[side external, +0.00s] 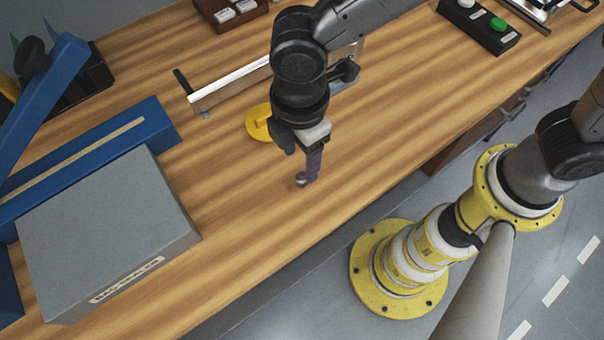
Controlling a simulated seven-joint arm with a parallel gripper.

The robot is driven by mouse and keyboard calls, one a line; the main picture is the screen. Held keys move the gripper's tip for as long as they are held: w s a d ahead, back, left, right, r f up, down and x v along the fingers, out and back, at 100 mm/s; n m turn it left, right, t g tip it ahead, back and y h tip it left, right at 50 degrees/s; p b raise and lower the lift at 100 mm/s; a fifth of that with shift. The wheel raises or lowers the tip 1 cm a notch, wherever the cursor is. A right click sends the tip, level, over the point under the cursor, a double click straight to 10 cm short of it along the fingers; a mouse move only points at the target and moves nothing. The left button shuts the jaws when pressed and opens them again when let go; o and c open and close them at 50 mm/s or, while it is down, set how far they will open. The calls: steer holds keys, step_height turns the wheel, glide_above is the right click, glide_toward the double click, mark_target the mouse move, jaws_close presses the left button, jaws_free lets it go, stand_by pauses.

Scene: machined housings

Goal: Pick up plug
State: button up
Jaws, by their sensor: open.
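A small, dark silvery piece (301,179), which looks like the plug, is on the wooden table below my gripper. My gripper (304,168) points down just above it, and a purplish finger comes down close to its right side. The jaws are open. The other finger is mostly hidden, and I cannot tell whether either one touches the piece. A yellow round part (260,122) with a raised middle lies on the table behind and left of my gripper, partly covered by it.
A grey box (105,235) and a blue frame (95,160) fill the left of the table (240,235). A long metal-edged bar (230,85) lies behind my gripper. A button box (480,25) stands at the back right. The table's front edge is near; wood right of my gripper is clear.

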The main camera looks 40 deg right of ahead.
mark_target(302, 173)
steer(key=shift+d+f, duration=0.15)
steer(key=shift+f, duration=3.15)
jaws_close()
